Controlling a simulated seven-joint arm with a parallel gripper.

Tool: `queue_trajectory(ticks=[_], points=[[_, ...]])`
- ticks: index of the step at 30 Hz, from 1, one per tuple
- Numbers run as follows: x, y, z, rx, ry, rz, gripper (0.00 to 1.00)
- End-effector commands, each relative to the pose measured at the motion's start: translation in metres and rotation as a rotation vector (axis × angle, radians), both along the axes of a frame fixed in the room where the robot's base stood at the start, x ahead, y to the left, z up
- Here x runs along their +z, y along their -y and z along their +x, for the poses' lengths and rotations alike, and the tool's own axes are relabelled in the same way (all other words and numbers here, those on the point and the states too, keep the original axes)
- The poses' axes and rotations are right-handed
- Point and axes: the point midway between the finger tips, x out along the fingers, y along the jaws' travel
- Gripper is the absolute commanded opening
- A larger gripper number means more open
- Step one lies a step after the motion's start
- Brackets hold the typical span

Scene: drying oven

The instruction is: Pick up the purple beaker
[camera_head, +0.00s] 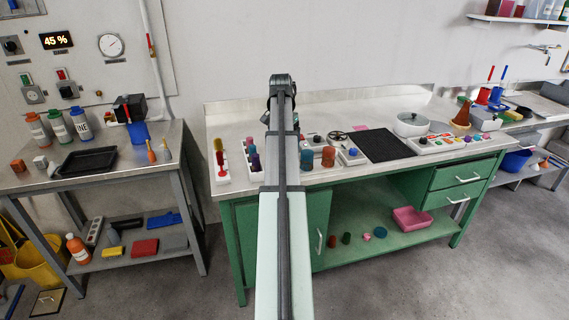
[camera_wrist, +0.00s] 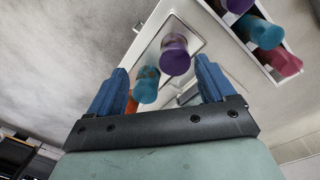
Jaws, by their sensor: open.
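In the wrist view, my gripper (camera_wrist: 160,66) is open, with its two blue fingers spread apart. The purple beaker (camera_wrist: 175,55) shows beyond the fingertips, in the gap between them and nearer the right finger. I see no contact with it. A teal beaker (camera_wrist: 146,86) stands close beside it, nearer the left finger, and a bit of orange (camera_wrist: 131,106) shows past that. In the head view my arm covers the gripper, and the purple beaker cannot be made out there. The teal beaker (camera_head: 307,159) and an orange beaker (camera_head: 329,156) stand just right of my arm.
A white rack with purple, teal (camera_wrist: 265,33) and pink (camera_wrist: 285,63) pieces lies near the upper right in the wrist view. On the green bench, a black mat (camera_head: 382,145) and a white pot (camera_head: 411,125) are farther right. A side table (camera_head: 107,170) stands at left.

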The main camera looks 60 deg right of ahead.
Motion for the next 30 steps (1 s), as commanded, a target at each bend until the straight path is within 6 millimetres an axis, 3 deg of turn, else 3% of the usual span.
queue_trajectory(ticks=[1, 3, 7, 21, 30], points=[[0.014, 0.014, 0.008, -0.015, 0.025, -0.002, 0.83], [0.025, 0.02, 0.012, -0.03, 0.049, -0.002, 0.83], [0.028, 0.024, 0.015, -0.04, 0.069, 0.0, 0.83], [-0.042, 0.023, 0.015, -0.04, 0.07, 0.0, 0.83], [-0.056, 0.023, 0.015, -0.04, 0.07, 0.0, 0.83]])
